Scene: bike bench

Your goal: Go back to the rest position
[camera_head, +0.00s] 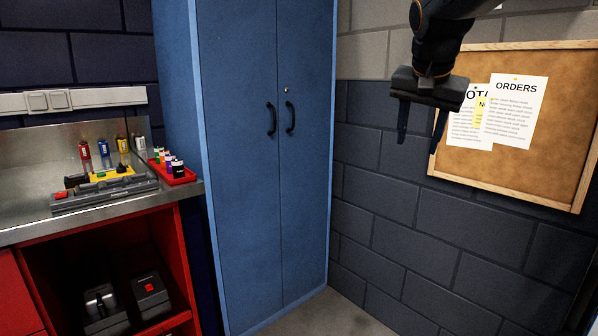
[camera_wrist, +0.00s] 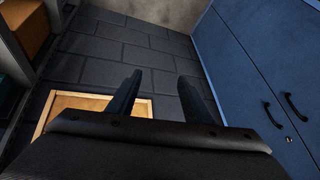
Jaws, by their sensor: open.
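My gripper (camera_head: 420,125) hangs from the top right in the head view, fingers pointing down. It is open and empty, in front of the dark block wall and the left part of the cork board (camera_head: 558,150). In the wrist view, the two fingers of my gripper (camera_wrist: 158,92) stand apart with only wall between them. Part of the cork board (camera_wrist: 95,102) shows behind the left finger there.
A tall blue cabinet (camera_head: 240,170) with shut doors stands left of my gripper; it also shows in the wrist view (camera_wrist: 250,60). A steel bench top (camera_head: 20,228) at left holds a red tray (camera_head: 185,178) and several small bottles. Open floor (camera_head: 330,315) lies before the cabinet.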

